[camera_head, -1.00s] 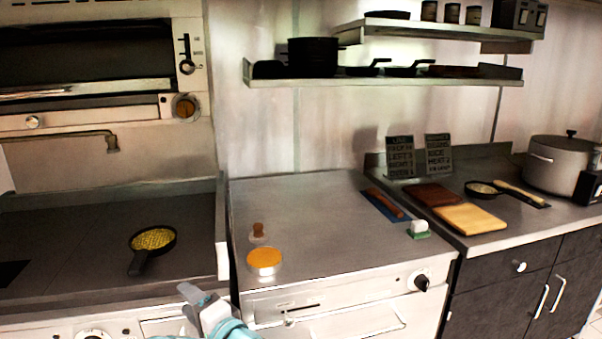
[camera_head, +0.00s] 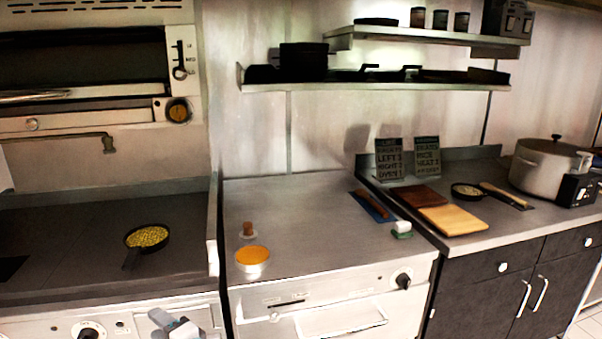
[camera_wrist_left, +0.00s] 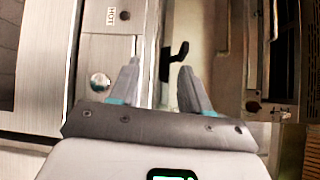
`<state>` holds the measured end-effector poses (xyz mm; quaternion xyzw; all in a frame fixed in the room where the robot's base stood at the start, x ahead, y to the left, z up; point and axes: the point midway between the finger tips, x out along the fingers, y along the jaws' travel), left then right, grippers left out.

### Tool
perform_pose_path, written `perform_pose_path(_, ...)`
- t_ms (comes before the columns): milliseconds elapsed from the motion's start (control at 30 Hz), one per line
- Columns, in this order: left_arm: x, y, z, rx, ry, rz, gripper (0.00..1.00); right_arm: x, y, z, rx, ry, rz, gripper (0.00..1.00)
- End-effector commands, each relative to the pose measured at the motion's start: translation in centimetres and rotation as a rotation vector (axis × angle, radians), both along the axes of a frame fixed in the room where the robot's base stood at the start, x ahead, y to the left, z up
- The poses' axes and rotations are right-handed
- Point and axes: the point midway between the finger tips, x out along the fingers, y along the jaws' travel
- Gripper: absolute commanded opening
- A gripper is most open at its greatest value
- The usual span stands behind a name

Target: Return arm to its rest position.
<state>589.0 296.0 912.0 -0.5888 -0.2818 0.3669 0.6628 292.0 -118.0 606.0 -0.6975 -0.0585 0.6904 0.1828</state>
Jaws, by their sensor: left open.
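My left gripper (camera_head: 176,323) shows at the bottom edge of the head view, in front of the stove's front panel and below the counter top. In the left wrist view its two fingers (camera_wrist_left: 158,88) stand apart with nothing between them. They point toward a metal front with a round knob (camera_wrist_left: 100,82) and a dark handle (camera_wrist_left: 179,62). Most of the left arm is outside the head view. My right gripper is in neither view.
A small pan of yellow food (camera_head: 147,238) sits on the dark stove top (camera_head: 60,225). Boards (camera_head: 455,220) and a large pot (camera_head: 545,168) are on the right counter.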

Motion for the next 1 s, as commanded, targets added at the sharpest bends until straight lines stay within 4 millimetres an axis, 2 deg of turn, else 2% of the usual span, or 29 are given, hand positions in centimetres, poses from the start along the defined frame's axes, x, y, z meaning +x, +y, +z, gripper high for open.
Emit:
perform_pose_path(33, -0.3, 0.8, -1.2, 0.007, 0.051, -0.02, 0.47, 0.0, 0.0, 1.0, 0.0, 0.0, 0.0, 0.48)
perform_pose_path(167, -1.0, 1.4, -5.9, -0.07, 0.121, -0.126, 0.47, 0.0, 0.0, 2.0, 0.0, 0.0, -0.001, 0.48)
perform_pose_path(267, -2.3, 0.8, -10.4, -0.221, 0.147, -0.221, 0.47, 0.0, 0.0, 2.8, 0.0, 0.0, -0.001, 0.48)
perform_pose_path(333, -3.9, -0.4, -13.9, -0.383, 0.167, -0.281, 0.47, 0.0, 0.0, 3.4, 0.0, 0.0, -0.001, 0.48)
perform_pose_path(400, -6.5, -2.3, -17.6, -0.601, 0.19, -0.319, 0.47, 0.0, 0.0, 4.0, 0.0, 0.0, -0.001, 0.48)
perform_pose_path(467, -9.3, -4.5, -20.4, -0.812, 0.216, -0.319, 0.47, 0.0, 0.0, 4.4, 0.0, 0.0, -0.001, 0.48)
perform_pose_path(500, -11.4, -6.1, -22.1, -0.956, 0.237, -0.298, 0.47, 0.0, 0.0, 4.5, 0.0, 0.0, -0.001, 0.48)
perform_pose_path(567, -14.6, -8.5, -23.9, -1.162, 0.272, -0.241, 0.47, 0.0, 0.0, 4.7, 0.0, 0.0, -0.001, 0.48)
perform_pose_path(600, -16.9, -10.1, -24.8, -1.291, 0.3, -0.186, 0.47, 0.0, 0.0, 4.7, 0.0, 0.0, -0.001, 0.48)
perform_pose_path(700, -22.3, -13.8, -26.1, -1.561, 0.375, 0.001, 0.47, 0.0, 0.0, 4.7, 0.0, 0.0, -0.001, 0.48)
perform_pose_path(800, -26.5, -16.1, -26.2, -1.738, 0.425, 0.23, 0.47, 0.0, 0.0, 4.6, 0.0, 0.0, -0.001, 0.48)
perform_pose_path(900, -28.9, -17.2, -26.1, -1.828, 0.43, 0.446, 0.47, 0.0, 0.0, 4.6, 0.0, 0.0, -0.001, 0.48)
perform_pose_path(1000, -29.7, -17.5, -26.0, -1.866, 0.39, 0.608, 0.47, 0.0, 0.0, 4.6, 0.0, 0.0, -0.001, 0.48)
